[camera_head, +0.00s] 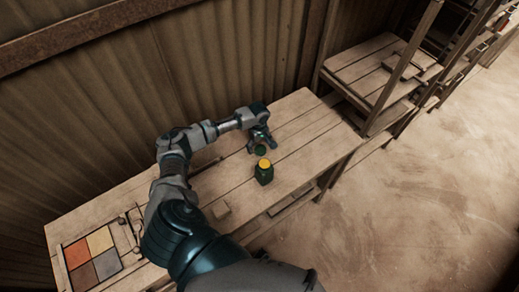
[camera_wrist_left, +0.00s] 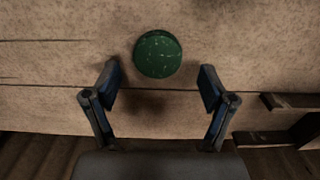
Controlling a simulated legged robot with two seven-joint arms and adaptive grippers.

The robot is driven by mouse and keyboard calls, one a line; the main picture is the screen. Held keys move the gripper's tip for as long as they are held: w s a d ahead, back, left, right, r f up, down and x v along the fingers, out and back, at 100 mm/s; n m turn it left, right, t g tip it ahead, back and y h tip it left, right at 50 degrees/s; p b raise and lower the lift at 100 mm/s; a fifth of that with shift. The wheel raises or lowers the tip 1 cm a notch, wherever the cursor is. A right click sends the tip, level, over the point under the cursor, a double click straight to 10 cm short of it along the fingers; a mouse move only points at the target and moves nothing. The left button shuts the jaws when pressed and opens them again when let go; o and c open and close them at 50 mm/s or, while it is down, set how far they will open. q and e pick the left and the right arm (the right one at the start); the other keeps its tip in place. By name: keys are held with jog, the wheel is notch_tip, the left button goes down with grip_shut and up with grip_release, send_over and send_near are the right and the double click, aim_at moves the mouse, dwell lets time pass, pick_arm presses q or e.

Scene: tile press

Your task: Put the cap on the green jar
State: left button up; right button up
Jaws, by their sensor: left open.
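A dark green jar (camera_head: 264,175) with a yellow top stands upright on the wooden workbench. I cannot tell the exact height above the bench. My right gripper is not in view.
The workbench (camera_head: 300,125) has free room right of the cap. A panel of coloured tiles (camera_head: 92,258) is at the bench's left end. A shelf (camera_head: 375,65) stands beyond the right end, and a corrugated wall runs behind.

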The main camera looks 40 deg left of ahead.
aim_at(261, 149)
pick_arm(q)
jog(key=shift+a+f, duration=0.15)
jog(key=shift+f, duration=0.8)
jog(key=shift+d+r, duration=0.1)
jog(key=shift+d, duration=0.4)
jog(key=shift+d+r, duration=0.2)
jog(key=shift+d, duration=0.3)
jog(key=c, duration=0.5)
jog(key=shift+a, duration=0.2)
jog(key=c, duration=0.3)
jog(key=shift+a+f, duration=0.1)
jog(key=shift+a, duration=0.15)
jog(key=shift+a+f, duration=0.15)
jog(key=shift+a, duration=0.15)
jog(key=shift+c, duration=0.3)
jog(key=shift+d, duration=0.1)
jog(key=shift+r, duration=5.15)
jog(key=d+r+m, duration=0.4)
jog(key=d+m, duration=0.3)
jog(key=d, duration=0.4)
jog(key=s+d+r+m, duration=0.1)
jog(key=d+r+m, duration=0.3)
jog(key=d+m, duration=0.3)
jog(key=d, duration=0.3)
jog(key=shift+s+d+r+m+p, duration=0.25)
jog(key=shift+d+r+m+p, duration=0.05)
jog(key=shift+d+r+m, duration=0.1)
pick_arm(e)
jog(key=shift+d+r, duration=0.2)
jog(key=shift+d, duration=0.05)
